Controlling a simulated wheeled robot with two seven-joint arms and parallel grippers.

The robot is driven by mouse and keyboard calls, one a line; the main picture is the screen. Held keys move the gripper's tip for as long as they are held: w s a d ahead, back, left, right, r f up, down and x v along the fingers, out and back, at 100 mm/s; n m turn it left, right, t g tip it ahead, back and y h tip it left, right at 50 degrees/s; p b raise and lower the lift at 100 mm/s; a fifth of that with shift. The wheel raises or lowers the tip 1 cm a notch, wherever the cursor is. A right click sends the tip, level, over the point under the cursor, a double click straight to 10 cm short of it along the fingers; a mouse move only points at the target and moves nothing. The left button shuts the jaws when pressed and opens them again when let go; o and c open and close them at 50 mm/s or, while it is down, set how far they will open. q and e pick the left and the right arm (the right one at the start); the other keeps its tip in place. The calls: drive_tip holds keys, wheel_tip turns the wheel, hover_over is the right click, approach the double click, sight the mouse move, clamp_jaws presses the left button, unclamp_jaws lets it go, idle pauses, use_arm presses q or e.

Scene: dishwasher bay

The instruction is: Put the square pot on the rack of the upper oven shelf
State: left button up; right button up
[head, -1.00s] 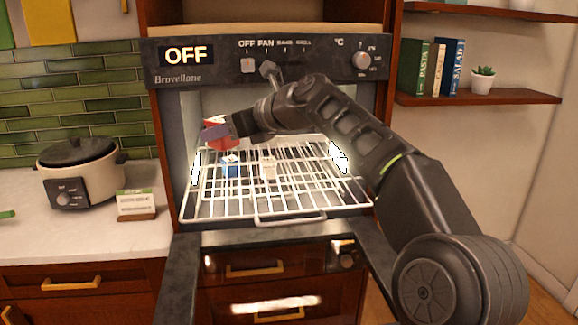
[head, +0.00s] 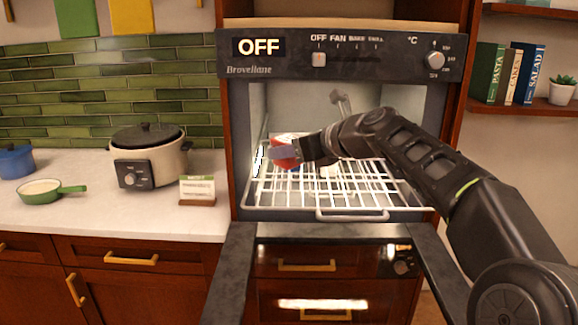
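A small red vessel with a pale top, apparently the square pot (head: 287,163), is at the left part of the white wire rack (head: 350,213), inside the oven mouth. My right arm reaches in from the right, and its gripper (head: 284,151) is at the pot, with a grey finger across the pot's near side. The gripper appears shut on it. The pot's far side is hidden, and I cannot tell whether its base touches the wires. The rack is slid partly out of the oven. My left gripper is not in view.
A slow cooker (head: 148,160) and a small sign (head: 197,190) stand on the counter left of the oven. A green pan (head: 42,191) and a blue pot (head: 15,162) are farther left.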

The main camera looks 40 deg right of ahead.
sight(292, 164)
drive_tip(key=shift+f+b, duration=0.55)
drive_tip(key=shift+f, duration=1.3)
drive_tip(key=o, duration=1.5)
drive_tip(key=shift+f, duration=0.1)
drive_tip(key=shift+s+d+r, duration=0.1)
drive_tip(key=shift+s+r, duration=0.25)
drive_tip(key=shift+s, duration=0.15)
drive_tip(key=v, duration=1.1)
